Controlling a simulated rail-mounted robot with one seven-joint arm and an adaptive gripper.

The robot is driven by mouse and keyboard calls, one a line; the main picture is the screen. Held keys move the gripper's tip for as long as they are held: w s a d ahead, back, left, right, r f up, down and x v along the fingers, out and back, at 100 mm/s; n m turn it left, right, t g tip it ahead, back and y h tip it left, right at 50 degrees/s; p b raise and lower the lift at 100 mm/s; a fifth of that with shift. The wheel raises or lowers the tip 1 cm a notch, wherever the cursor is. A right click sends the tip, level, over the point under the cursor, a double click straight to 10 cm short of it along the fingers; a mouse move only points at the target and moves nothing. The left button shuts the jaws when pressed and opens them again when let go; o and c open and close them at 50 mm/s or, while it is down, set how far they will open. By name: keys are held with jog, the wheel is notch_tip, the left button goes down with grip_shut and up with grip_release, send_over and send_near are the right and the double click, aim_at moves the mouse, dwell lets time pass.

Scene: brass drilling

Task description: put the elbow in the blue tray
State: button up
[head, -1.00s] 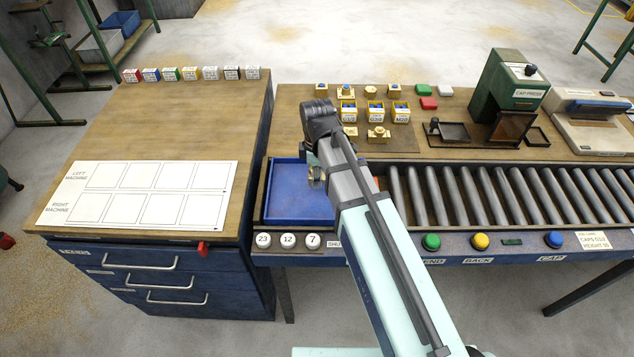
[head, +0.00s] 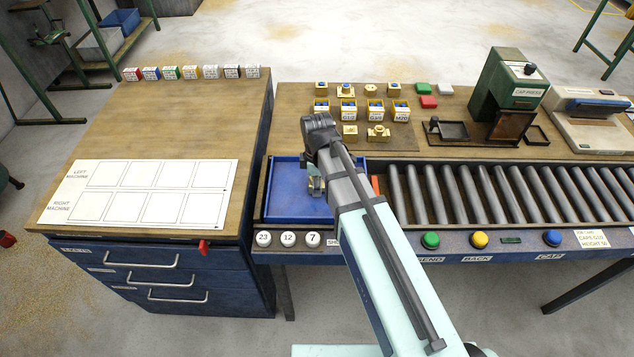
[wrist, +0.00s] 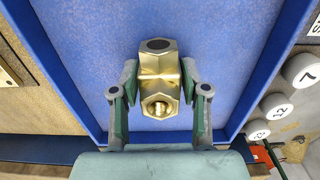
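The brass elbow (wrist: 159,72) is between the two fingers of my gripper (wrist: 160,78) in the wrist view. The fingertips close on its sides, and an open threaded end faces the camera. The blue tray (wrist: 225,45) fills the view behind it. In the head view the blue tray (head: 287,178) lies at the left end of the bench. My gripper (head: 317,185) is over its right part, with a bit of brass showing; my arm hides the rest. I cannot tell whether the elbow touches the tray floor.
Several brass fittings and small yellow bins (head: 375,108) stand behind the tray. The roller conveyor (head: 480,190) lies to its right. Numbered round knobs (head: 288,240) line the front edge. The cap press (head: 510,90) stands at the back right.

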jog(key=shift+o, duration=0.6)
jog(key=shift+r, duration=0.15)
jog(key=shift+r+b, duration=1.15)
jog(key=shift+r, duration=4.85)
